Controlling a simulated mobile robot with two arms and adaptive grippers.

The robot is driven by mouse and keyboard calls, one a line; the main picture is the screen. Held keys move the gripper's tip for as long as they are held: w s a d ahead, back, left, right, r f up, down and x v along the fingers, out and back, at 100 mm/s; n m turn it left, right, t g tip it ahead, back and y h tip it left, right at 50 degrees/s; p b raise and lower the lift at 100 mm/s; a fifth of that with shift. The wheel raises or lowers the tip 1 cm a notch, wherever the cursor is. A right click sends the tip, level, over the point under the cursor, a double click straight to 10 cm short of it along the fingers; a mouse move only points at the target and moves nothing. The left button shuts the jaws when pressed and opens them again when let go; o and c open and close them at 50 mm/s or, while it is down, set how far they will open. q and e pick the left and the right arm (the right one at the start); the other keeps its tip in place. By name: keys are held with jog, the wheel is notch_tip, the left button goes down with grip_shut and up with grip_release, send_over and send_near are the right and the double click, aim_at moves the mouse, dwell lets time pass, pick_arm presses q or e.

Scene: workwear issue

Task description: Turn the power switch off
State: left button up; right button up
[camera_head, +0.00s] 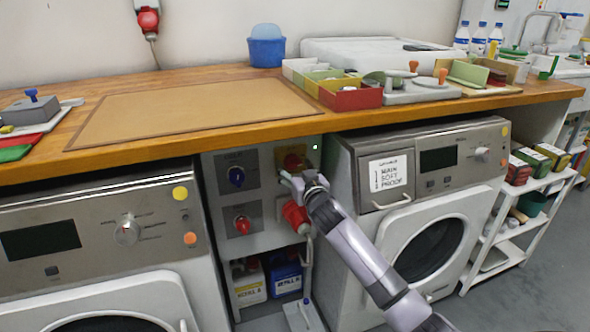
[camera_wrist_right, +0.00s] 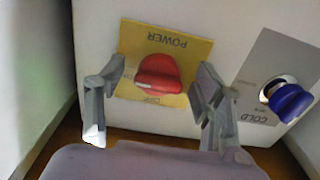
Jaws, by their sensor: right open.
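The power switch is a red knob (camera_wrist_right: 158,74) on a yellow plate marked POWER (camera_wrist_right: 185,48), upside down in the right wrist view. A white mark shows at the knob's lower left; the small labels are hard to read. In the head view the yellow plate (camera_head: 291,155) is on the grey panel under the worktop, with the knob mostly hidden behind my gripper. My right gripper (camera_head: 290,179) is open in front of the switch. In the wrist view its fingers (camera_wrist_right: 160,80) stand on either side of the knob, with gaps visible. My left gripper is out of view.
A blue COLD knob (camera_head: 236,176), a red knob (camera_head: 242,224) and a red plug (camera_head: 294,215) are nearby on the panel. A small green light (camera_head: 315,147) glows at its upper right. Washing machines (camera_head: 100,240) flank the panel; the worktop edge (camera_head: 240,135) overhangs it.

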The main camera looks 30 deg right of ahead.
jog(key=c, duration=1.1)
jog(key=shift+c, duration=0.2)
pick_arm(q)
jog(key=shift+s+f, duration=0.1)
